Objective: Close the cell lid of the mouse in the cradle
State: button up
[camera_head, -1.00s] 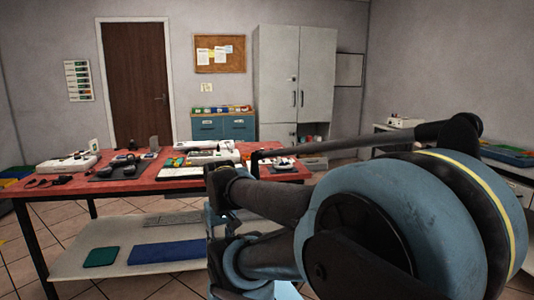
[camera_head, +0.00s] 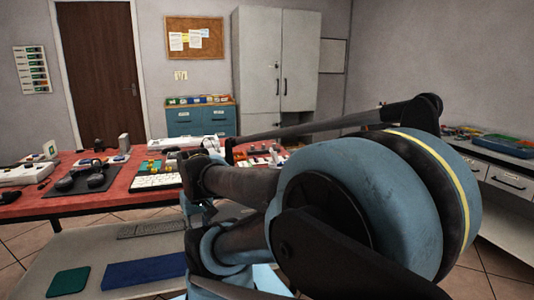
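I cannot pick out the mouse, its cell lid or the cradle for certain; items on the red table (camera_head: 110,200) are small and partly behind my arm. A dark rounded item (camera_head: 66,183) lies on a black mat (camera_head: 90,182) on the left part of the table. My arm's large blue and black joints fill the right middle of the view and hide the table's right part. My gripper's fingertips cannot be seen.
The lower shelf (camera_head: 60,250) holds a green mat (camera_head: 68,282), a blue mat (camera_head: 145,270) and a grey keyboard (camera_head: 153,229). A grey cabinet (camera_head: 275,65) stands behind. A side counter (camera_head: 500,165) runs along the right.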

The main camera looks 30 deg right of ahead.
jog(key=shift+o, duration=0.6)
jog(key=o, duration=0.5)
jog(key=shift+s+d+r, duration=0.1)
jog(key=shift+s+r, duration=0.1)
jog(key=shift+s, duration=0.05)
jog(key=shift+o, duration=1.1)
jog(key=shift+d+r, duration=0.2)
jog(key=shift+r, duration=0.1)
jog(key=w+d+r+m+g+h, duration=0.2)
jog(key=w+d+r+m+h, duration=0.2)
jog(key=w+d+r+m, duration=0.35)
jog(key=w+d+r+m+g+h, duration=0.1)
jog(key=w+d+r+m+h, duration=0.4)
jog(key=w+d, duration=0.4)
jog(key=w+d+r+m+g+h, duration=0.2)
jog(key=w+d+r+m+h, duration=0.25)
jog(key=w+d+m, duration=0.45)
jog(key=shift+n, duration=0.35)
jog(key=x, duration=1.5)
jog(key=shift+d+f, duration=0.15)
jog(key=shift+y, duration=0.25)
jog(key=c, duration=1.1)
